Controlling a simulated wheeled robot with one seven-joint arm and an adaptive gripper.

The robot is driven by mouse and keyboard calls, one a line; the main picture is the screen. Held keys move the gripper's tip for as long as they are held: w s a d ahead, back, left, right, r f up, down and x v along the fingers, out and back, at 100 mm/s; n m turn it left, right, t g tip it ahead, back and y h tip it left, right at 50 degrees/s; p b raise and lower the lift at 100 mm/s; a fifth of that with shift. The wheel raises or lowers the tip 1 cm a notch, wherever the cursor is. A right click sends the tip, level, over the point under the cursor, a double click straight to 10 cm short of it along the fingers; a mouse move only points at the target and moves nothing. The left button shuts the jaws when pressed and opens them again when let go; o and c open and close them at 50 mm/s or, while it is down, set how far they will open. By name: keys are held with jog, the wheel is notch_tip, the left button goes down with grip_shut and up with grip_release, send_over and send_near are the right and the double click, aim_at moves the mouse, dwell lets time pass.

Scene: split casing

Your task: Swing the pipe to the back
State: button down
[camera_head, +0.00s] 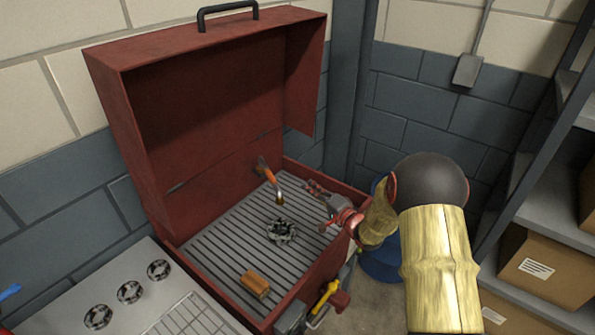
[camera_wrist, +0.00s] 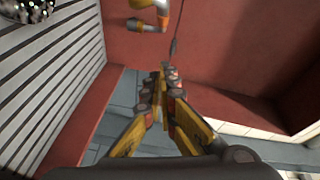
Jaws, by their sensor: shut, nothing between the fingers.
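A bent orange and brass piece that looks like the pipe (camera_head: 268,174) stands at the back wall inside the open red casing (camera_head: 190,222). Its brass end points down over the slatted floor, toward the middle. In the wrist view the pipe (camera_wrist: 148,25) shows at the top, partly cut off, beyond my fingertips. My gripper (camera_head: 312,186) is over the right part of the casing, to the right of the pipe and apart from it. In the wrist view my gripper (camera_wrist: 166,78) has its fingertips together with nothing between them.
A dark ringed metal part (camera_head: 281,232) and an orange-brown block (camera_head: 254,284) lie on the slats. The raised lid (camera_head: 205,95) stands behind. A yellow-handled valve (camera_head: 328,293) is on the front right side. A shelf with boxes (camera_head: 540,265) stands right.

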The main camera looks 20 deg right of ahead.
jog(key=shift+d+f, duration=0.1)
dwell(0.3)
jog(key=w+a+f+b, duration=0.1)
jog(key=w+a+b, duration=0.2)
jog(key=w+a, duration=0.4)
jog(key=shift+x, duration=1)
jog(key=shift+d+f, duration=0.1)
jog(key=shift+d, duration=0.05)
